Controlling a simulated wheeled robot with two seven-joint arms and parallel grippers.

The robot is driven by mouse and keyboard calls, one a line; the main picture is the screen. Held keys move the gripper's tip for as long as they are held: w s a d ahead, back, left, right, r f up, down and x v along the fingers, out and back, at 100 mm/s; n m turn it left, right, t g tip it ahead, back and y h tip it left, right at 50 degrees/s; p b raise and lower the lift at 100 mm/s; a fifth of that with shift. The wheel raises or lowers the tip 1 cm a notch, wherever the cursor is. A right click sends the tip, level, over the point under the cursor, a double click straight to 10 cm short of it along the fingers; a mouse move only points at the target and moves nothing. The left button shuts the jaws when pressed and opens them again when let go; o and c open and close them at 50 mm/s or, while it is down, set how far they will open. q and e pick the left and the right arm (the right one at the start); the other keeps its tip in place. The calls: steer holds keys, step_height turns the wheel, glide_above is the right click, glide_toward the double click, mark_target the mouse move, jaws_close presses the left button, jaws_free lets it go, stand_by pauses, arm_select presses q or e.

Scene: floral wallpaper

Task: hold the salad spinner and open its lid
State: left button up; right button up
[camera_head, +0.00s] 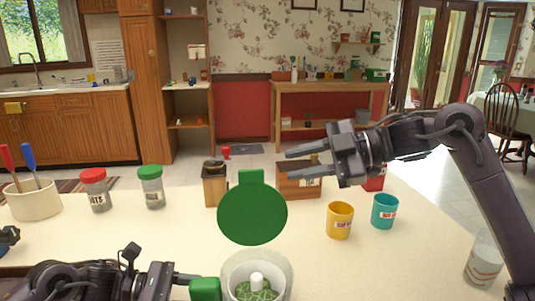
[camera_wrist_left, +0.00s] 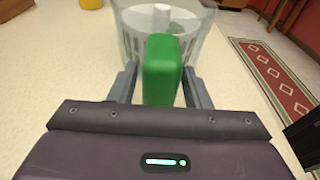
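The salad spinner stands on the pale counter at the front. Its clear bowl (camera_head: 285,272) has a white centre post and green leafy contents inside. Its round green lid (camera_head: 252,212) is tilted up, standing nearly upright above the bowl's far side. A green handle (camera_head: 205,289) sticks out from the bowl's left side. My left gripper (camera_wrist_left: 160,75) has its fingers on both sides of this handle and is shut on it. In the head view its fingertips are mostly hidden. My right gripper (camera_head: 291,165) is open and empty, in the air behind and right of the lid.
A yellow mug (camera_head: 340,220) and a teal mug (camera_head: 384,211) stand right of the spinner, with a striped cup (camera_head: 483,262) farther right. Wooden boxes (camera_head: 215,188) stand behind. Two lidded jars (camera_head: 96,192) and a utensil crock (camera_head: 34,202) are at left.

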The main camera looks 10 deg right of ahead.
arm_select(q)
steer(key=shift+o, duration=1.1)
